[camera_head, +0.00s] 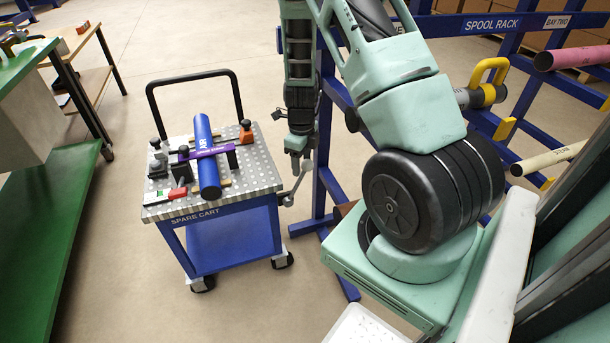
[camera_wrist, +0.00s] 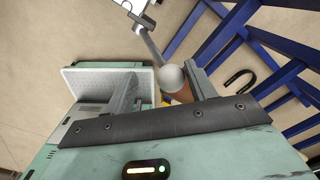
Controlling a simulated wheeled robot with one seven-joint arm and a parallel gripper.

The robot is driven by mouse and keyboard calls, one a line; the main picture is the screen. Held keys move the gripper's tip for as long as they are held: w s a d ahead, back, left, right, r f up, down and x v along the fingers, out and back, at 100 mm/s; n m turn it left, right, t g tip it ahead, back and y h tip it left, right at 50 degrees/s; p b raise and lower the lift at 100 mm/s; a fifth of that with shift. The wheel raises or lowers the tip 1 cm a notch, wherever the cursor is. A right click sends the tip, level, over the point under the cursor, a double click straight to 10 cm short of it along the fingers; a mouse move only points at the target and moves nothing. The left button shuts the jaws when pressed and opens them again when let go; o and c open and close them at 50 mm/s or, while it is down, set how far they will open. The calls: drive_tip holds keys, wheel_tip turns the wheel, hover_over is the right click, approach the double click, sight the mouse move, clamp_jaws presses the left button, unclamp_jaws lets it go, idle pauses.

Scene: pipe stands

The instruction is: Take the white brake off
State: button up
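A brake lever (camera_head: 297,187) with a thin grey rod sticks up at the right side of the spare cart, just below my gripper (camera_head: 297,152). In the wrist view, the lever's rod (camera_wrist: 153,46) runs from a pale bracket (camera_wrist: 138,12) to a round white knob (camera_wrist: 172,78). My gripper (camera_wrist: 163,76) is open in the wrist view. The knob appears between the two grey fingers, nearer the right one, with a gap on the left. I cannot tell whether the knob is level with the fingertips or beyond them.
The blue spare cart (camera_head: 232,240) carries a blue pipe (camera_head: 207,165), a purple strap (camera_head: 215,152) and several clamps on its plate. A blue spool rack (camera_head: 325,195) stands close to the right of my gripper. A green bench (camera_head: 45,230) is at left. Floor in front of the cart is clear.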

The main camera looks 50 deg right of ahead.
drive_tip(key=shift+r, duration=0.15)
wheel_tip(320, 180, up, 7)
drive_tip(key=p, duration=0.7)
idle(0.4)
drive_tip(key=s+a+r+n+y+p, duration=0.1)
drive_tip(key=a+r+n, duration=0.55)
drive_tip(key=a, duration=0.35)
drive_tip(key=s+a+r+n+p, duration=0.1)
drive_tip(key=a+r+n+p, duration=0.1)
drive_tip(key=a+r+n, duration=0.55)
drive_tip(key=a+r+n+y+p, duration=0.1)
drive_tip(key=a+r+n, duration=0.4)
drive_tip(key=a+n, duration=0.45)
drive_tip(key=s+a+r+n+p, duration=0.1)
drive_tip(key=s+a+r+n, duration=0.4)
drive_tip(key=s+n, duration=0.3)
drive_tip(key=s+a+r+n+h+p, duration=0.1)
drive_tip(key=s+a+r+n, duration=0.3)
drive_tip(key=s+a+n, duration=0.2)
drive_tip(key=s+n, duration=0.2)
drive_tip(key=n, duration=0.1)
drive_tip(key=shift+s+r+p, duration=0.35)
